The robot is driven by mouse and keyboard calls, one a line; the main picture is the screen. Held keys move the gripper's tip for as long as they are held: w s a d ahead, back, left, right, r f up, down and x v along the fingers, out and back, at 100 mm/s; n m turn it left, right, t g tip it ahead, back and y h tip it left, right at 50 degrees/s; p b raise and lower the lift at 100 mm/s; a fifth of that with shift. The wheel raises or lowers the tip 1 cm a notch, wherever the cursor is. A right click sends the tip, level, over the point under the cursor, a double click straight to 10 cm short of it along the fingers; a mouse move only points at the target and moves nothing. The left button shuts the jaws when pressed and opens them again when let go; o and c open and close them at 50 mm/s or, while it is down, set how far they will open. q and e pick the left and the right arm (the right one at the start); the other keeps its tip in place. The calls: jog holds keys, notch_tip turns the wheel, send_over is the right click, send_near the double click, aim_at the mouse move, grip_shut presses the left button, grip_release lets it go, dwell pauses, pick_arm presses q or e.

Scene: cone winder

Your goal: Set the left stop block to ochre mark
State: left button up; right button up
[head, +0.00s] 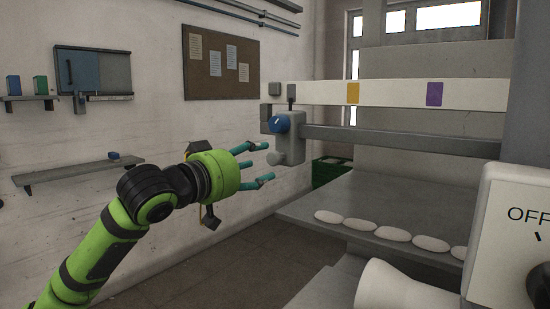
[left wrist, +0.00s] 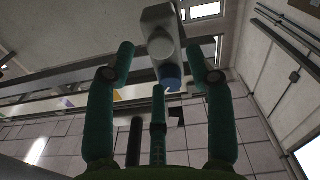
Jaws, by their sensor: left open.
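The ochre mark (head: 353,92) is on the white strip above the rail, to the right of the block. In the left wrist view the fingers (left wrist: 160,55) spread on both sides of the block (left wrist: 158,28) and blue knob (left wrist: 170,75). My right gripper is out of view.
A purple mark (head: 434,93) is farther right on the strip. Several pale oval pieces (head: 389,234) lie on the grey table (head: 345,193) below the rail. A white cone (head: 392,286) and an OFF panel (head: 520,225) stand at the front right. A green crate (head: 327,172) is behind.

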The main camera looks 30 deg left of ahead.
aim_at(271, 159)
pick_arm(q)
jog(key=w+p, duration=0.1)
jog(key=w, duration=0.1)
jog(key=w+p, duration=0.1)
jog(key=w, duration=0.1)
jog(key=shift+w+r, duration=0.2)
jog(key=shift+w, duration=0.05)
jog(key=shift+w+d+f+p, duration=0.1)
jog(key=shift+w+d+p, duration=0.1)
jog(key=shift+w+p, duration=0.25)
jog(key=shift+w+f, duration=0.1)
jog(key=shift+w, duration=0.1)
grip_shut()
